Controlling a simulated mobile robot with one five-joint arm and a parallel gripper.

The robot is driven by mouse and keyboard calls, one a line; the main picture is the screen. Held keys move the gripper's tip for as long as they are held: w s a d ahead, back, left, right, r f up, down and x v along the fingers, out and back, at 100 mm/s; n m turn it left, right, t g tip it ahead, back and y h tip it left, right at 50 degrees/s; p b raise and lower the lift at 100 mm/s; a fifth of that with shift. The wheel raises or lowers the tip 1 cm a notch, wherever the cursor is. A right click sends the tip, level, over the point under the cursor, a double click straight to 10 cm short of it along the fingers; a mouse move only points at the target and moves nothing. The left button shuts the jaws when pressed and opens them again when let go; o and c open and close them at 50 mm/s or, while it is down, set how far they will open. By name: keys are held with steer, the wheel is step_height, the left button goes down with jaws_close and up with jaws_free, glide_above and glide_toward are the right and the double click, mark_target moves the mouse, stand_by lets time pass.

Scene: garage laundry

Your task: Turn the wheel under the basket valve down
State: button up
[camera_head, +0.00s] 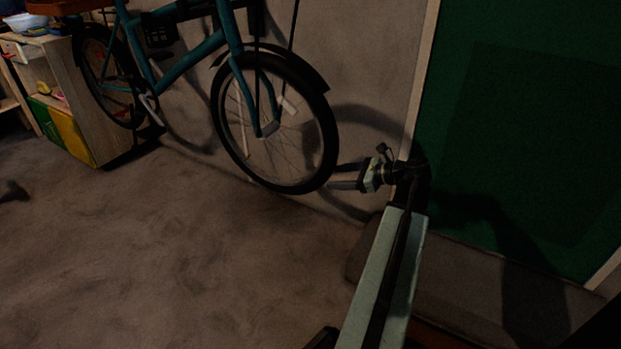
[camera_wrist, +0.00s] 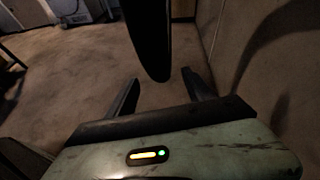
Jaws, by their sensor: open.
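A teal bicycle (camera_head: 205,47) stands against the wall in the head view. The front wheel (camera_head: 326,140) has a black tire, thin spokes and a dark mudguard. A small pale piece (camera_head: 288,106) sits among its spokes; I cannot tell if it is the valve. No basket shows clearly above this wheel; the picture's top edge cuts the bicycle off. My gripper (camera_head: 333,177) is open and empty, pointing left at the wheel's lower right edge. In the wrist view, the tire (camera_wrist: 150,40) hangs ahead, roughly between the fingers of my gripper (camera_wrist: 161,78); contact cannot be told.
The bicycle's rear wheel (camera_head: 105,80) is beside a wooden shelf unit (camera_head: 88,120) at the far left. The wall (camera_head: 365,60) is close behind the front wheel. A green panel (camera_head: 510,130) is at the right. The floor (camera_head: 170,250) in front is mostly clear.

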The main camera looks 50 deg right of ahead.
mark_target(317, 178)
steer(key=b+x, duration=0.3)
steer(key=x, duration=0.5)
steer(key=shift+a, duration=0.1)
steer(key=shift+w, duration=0.1)
jaws_close()
